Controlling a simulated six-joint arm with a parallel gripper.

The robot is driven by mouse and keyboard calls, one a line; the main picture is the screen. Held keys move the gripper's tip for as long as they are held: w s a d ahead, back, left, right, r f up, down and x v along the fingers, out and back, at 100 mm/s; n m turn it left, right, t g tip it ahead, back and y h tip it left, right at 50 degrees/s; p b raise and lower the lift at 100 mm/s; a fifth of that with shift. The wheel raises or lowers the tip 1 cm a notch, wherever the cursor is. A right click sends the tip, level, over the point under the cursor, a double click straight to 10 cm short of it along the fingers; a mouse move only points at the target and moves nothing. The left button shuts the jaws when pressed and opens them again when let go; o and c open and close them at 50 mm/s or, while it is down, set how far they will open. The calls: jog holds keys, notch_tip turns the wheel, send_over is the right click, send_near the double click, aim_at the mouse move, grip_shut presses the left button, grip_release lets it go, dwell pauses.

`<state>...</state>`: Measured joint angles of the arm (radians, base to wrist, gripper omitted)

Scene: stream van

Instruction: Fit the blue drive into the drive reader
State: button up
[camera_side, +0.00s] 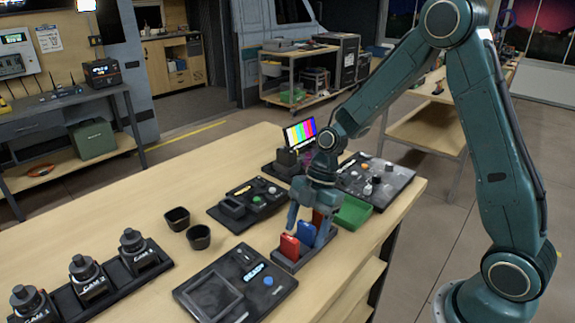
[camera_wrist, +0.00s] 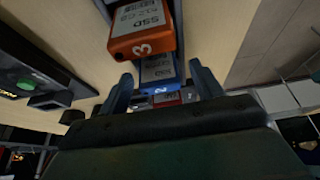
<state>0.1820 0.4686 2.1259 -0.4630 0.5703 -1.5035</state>
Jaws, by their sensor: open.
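The blue drive (camera_side: 305,233) stands in a dark rack (camera_side: 289,265) between a red drive (camera_side: 289,246) and an orange-red one, partly hidden behind my gripper. In the wrist view the blue drive (camera_wrist: 158,70) carries the number 2. My gripper (camera_side: 307,212) is over the rack, pointing down. Its open fingers (camera_wrist: 160,75) lie either side of the blue drive in the wrist view; contact cannot be told. A black unit with a raised block and a green button (camera_side: 248,202) is left of the rack; it may be the drive reader, but I cannot read its label.
The orange drive (camera_wrist: 142,38) numbered 3 is close beside the blue one. Two black cups (camera_side: 188,228), a green tray (camera_side: 352,213) and a colour-bar monitor (camera_side: 300,134) stand around.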

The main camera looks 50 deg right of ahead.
jog(key=c, duration=1.2)
jog(key=shift+o, duration=0.2)
jog(key=shift+r, duration=0.15)
notch_tip(320, 180, up, 20)
jog(key=shift+a+f, duration=0.1)
jog(key=shift+f, duration=0.15)
jog(key=m+t+h, duration=0.1)
jog(key=m+t, duration=0.2)
jog(key=m, duration=0.6)
send_over(300, 224)
jog(key=w, duration=0.4)
notch_tip(300, 224, down, 9)
jog(key=d+f+m+h, duration=0.1)
jog(key=f+m, duration=0.1)
jog(key=f, duration=0.1)
jog(key=w+d+f+m+t+h, duration=0.1)
jog(key=f+m, duration=0.1)
jog(key=m, duration=0.1)
jog(key=w+d+f+m+h, duration=0.1)
jog(key=f+m, duration=0.1)
jog(key=f, duration=0.1)
jog(key=shift+d+f+m, duration=0.1)
jog(key=shift+f+m, duration=0.2)
jog(key=shift+m, duration=0.1)
jog(key=shift+d+f+m+t, duration=0.3)
jog(key=shift+d+f+m, duration=0.25)
jog(key=shift+m, duration=0.05)
